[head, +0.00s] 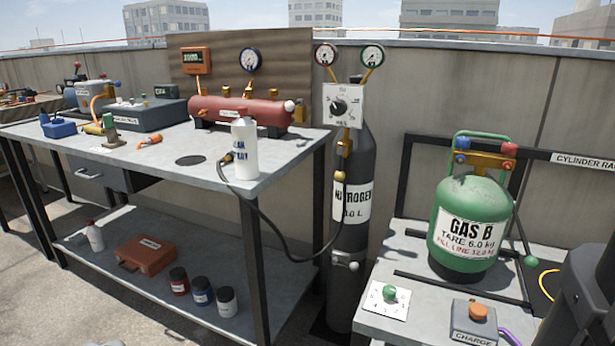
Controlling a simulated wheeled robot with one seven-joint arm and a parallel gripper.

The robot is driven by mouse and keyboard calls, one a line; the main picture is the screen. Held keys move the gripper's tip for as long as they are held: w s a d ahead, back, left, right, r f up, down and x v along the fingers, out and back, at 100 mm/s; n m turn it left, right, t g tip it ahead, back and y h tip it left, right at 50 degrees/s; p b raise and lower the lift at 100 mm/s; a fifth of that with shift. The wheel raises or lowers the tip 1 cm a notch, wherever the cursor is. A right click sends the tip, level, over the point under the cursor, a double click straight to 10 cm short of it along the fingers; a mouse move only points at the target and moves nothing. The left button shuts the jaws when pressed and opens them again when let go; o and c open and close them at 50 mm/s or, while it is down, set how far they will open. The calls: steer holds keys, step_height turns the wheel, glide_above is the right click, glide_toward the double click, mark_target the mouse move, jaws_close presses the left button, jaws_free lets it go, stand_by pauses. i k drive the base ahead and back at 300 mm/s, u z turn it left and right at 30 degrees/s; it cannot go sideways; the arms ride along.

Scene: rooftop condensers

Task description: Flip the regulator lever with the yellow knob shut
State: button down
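The regulator panel (343,106) is a white plate with a black dial, at the neck of the dark grey nitrogen cylinder (349,245). Two round gauges, left (325,55) and right (372,56), stand above it. A brass fitting (344,146) sits below it, with a black hose running down and left to the bench. A pale round knob (353,266) shows low on the cylinder's front. My gripper is not in view.
A green GAS B cylinder (468,225) stands on a low stand (425,262) at right, with a green knob (390,292) and an orange-button box (476,318) in front.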

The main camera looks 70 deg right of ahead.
mark_target(340, 176)
steer(key=i, duration=3.05)
steer(key=z, duration=4.55)
